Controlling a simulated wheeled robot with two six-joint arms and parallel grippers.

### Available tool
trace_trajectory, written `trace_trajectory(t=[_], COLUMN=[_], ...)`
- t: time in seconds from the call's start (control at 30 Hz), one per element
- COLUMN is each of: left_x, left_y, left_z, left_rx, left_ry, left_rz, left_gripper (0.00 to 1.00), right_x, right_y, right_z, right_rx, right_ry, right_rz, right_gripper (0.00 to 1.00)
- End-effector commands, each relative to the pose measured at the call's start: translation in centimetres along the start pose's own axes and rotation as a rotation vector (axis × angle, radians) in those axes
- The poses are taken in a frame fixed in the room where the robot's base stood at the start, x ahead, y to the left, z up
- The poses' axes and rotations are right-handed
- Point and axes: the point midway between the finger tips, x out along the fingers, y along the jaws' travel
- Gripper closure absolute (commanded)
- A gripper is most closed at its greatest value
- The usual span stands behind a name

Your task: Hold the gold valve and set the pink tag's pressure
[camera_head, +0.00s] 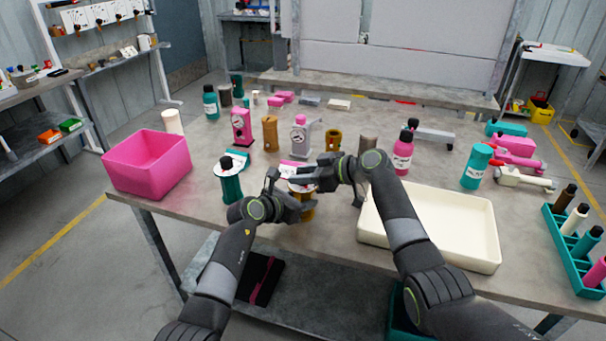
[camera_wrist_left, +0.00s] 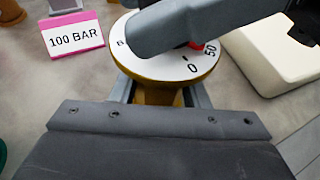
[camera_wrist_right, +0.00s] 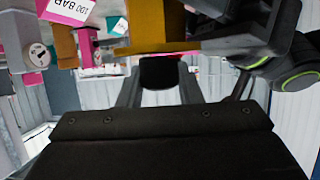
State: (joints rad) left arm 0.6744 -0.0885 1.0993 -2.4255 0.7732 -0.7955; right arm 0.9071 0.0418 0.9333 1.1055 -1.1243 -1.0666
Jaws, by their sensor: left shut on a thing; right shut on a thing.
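The gold valve (camera_head: 308,213) stands near the table's front edge, its white dial partly covered by my grippers. My left gripper (camera_head: 287,200) is shut on the gold body from the side, below the dial. The left wrist view shows the dial (camera_wrist_left: 150,68) with 0, 50 and a bit of red. My right gripper (camera_head: 302,178) is shut at the top of the valve, over the dial; the grasped part is hidden, likely its knob. The pointer's reading is covered. The pink tag (camera_wrist_left: 74,38) reads 100 BAR and stands behind the valve; the right wrist view shows it inverted (camera_wrist_right: 70,8).
A teal valve with a black knob (camera_head: 231,185) stands just left. A cream tray (camera_head: 480,255) lies right, under my right arm. A pink bin (camera_head: 147,165) is at the left edge. Several bottles and pump parts stand behind.

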Motion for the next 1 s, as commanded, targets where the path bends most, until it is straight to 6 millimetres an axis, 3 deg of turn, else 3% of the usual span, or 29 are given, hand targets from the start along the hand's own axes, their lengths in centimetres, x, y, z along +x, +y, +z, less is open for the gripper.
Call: trace_trajectory(t=[0.5, 1.0], left_x=[0.04, 0.04], left_y=[-0.19, -0.19], left_z=[0.10, 0.13], left_rx=[0.002, -0.001], left_ry=[-0.002, -0.003], left_rz=[-0.004, -0.004], left_gripper=[0.93, 0.93], right_x=[0.02, -0.12], right_y=[0.19, 0.12], right_z=[0.36, 0.36], right_rx=[-0.084, -0.100], right_ry=[-0.009, -0.002], right_rz=[-0.200, -0.242], right_gripper=[0.91, 0.91])
